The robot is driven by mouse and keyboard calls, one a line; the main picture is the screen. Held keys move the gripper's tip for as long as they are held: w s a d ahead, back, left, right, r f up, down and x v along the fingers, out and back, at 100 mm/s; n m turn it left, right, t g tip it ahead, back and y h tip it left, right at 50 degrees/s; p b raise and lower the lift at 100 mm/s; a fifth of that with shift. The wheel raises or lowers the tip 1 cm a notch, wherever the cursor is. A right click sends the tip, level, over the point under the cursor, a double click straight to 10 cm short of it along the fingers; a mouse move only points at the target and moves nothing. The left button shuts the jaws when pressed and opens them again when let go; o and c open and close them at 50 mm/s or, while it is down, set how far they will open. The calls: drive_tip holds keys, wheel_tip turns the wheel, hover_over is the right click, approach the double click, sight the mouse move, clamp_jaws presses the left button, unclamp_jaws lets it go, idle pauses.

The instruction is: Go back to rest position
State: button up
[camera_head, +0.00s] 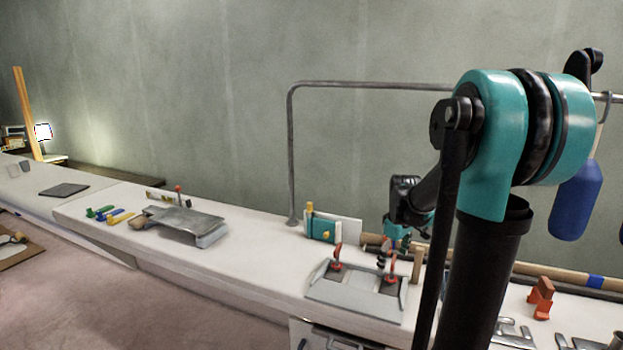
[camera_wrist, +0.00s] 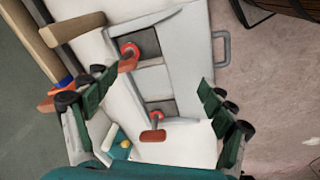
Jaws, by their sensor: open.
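My gripper (camera_wrist: 155,82) is open in the wrist view, its two dark green fingers apart with nothing held between them. Below it is a pale grey tray (camera_wrist: 185,50) holding two red-handled pieces, an upper one (camera_wrist: 129,57) and a lower one (camera_wrist: 153,135). In the head view my gripper (camera_head: 397,246) is small and partly hidden, just behind and above the same tray (camera_head: 345,295). My teal and black arm fills the right of that view. I cannot tell the exact gap between the fingers and the red-handled pieces.
A metal rail (camera_head: 290,150) rises behind the bench (camera_head: 262,247). A blue bottle-shaped thing (camera_head: 577,203) hangs at the right. An orange piece (camera_head: 541,298) stands at the lower right. A metal plate (camera_head: 185,222) lies further left. Bench space between plate and tray is clear.

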drive_tip(key=s+a+f+m+t, duration=0.1)
drive_tip(key=s+a+f+m, duration=0.1)
drive_tip(key=s, duration=0.7)
drive_tip(key=s+a+f+m+t, duration=0.1)
drive_tip(key=s+a+f+m, duration=0.2)
drive_tip(key=s, duration=0.7)
wheel_tip(320, 180, down, 2)
drive_tip(key=shift+a+f+m, duration=0.1)
drive_tip(key=shift+a+m, duration=0.2)
drive_tip(key=shift+m, duration=0.9)
drive_tip(key=shift+s+a+f, duration=0.1)
drive_tip(key=shift+s+f, duration=0.1)
drive_tip(key=shift+s, duration=0.2)
drive_tip(key=shift+c, duration=0.2)
